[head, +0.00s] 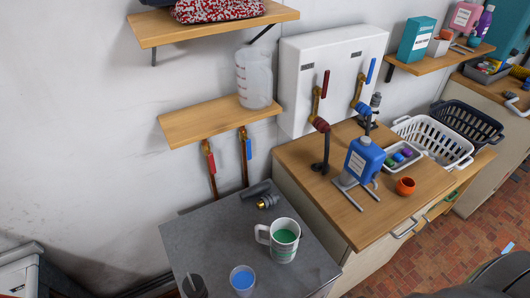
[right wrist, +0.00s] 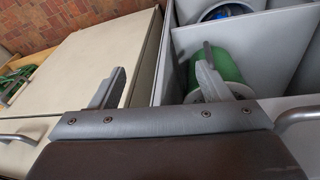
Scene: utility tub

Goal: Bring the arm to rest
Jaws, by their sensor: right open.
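My right gripper (right wrist: 162,60) shows in the right wrist view. Its two fingers stand wide apart with nothing between them. Beyond the fingers are a pale cabinet front (right wrist: 95,60) and a grey compartmented drawer or bin (right wrist: 230,52). A green roll-like thing (right wrist: 230,68) with a white end lies in one compartment, partly hidden behind the right finger. I cannot tell whether that finger touches it. Neither gripper shows in the head view, and my left gripper is in no view.
Brick floor (head: 430,255) is open at right.

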